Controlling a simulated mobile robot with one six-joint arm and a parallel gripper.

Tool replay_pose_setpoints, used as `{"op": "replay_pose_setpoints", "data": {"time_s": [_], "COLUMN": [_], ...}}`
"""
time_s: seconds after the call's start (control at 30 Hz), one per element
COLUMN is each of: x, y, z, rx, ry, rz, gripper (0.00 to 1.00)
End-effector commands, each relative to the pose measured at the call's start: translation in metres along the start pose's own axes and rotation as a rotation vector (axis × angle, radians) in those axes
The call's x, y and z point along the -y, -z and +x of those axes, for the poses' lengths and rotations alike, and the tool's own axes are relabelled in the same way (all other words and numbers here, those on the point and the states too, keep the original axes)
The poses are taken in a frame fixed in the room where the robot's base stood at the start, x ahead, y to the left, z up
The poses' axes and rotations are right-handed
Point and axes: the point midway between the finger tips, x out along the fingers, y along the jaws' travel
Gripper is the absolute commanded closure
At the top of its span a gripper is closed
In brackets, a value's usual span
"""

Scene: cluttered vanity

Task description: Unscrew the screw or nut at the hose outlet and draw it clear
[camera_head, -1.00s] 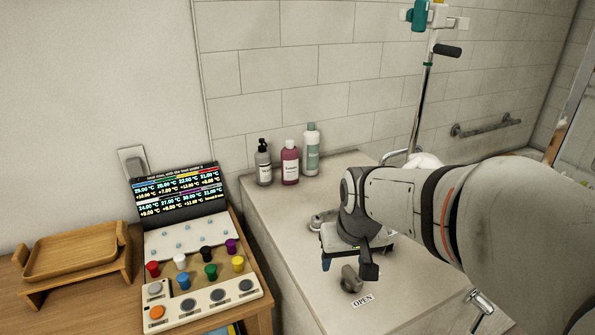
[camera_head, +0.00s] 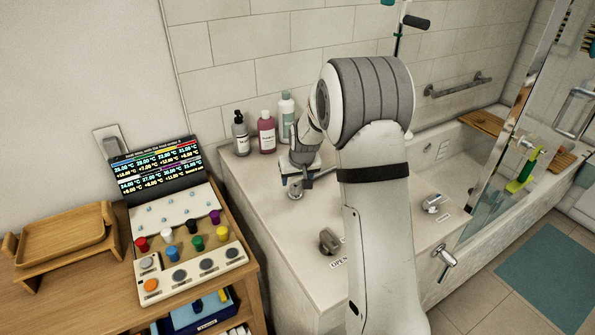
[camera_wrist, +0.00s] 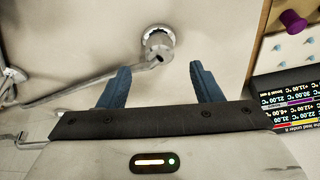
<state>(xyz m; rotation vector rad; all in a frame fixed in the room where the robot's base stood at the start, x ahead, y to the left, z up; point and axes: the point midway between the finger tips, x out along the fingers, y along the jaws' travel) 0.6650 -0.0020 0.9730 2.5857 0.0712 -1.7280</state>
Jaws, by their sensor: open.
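A round metal hose outlet (camera_wrist: 158,38) with a scalloped collar shows at the upper middle of the wrist view. A dark opening shows on its near side. A metal hose (camera_wrist: 85,90) runs left from it. In the head view the outlet (camera_head: 295,190) is a small metal fitting on the pale ledge. My gripper (camera_wrist: 158,75) has its two blue fingers apart, with nothing between them. The outlet lies just beyond the fingertips, roughly centred between them. In the head view my gripper (camera_head: 303,180) is close to the outlet; contact cannot be told.
Several bottles (camera_head: 266,132) stand behind my gripper by the tiled wall. A metal knob (camera_head: 329,241) marked OPEN sits nearer on the ledge. A control panel with coloured knobs (camera_head: 185,246) stands left on a wooden table. A bathtub (camera_head: 462,150) lies to the right.

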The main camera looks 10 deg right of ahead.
Motion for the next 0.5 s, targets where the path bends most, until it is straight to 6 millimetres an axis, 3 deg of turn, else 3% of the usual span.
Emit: {"op": "replay_pose_setpoints", "data": {"time_s": [0.2,0.5], "x": [0.000,-0.001], "y": [0.000,0.000], "z": [0.031,0.046], "rx": [0.002,-0.001], "ry": [0.000,0.000], "rz": [0.000,0.001], "gripper": [0.41,0.41]}}
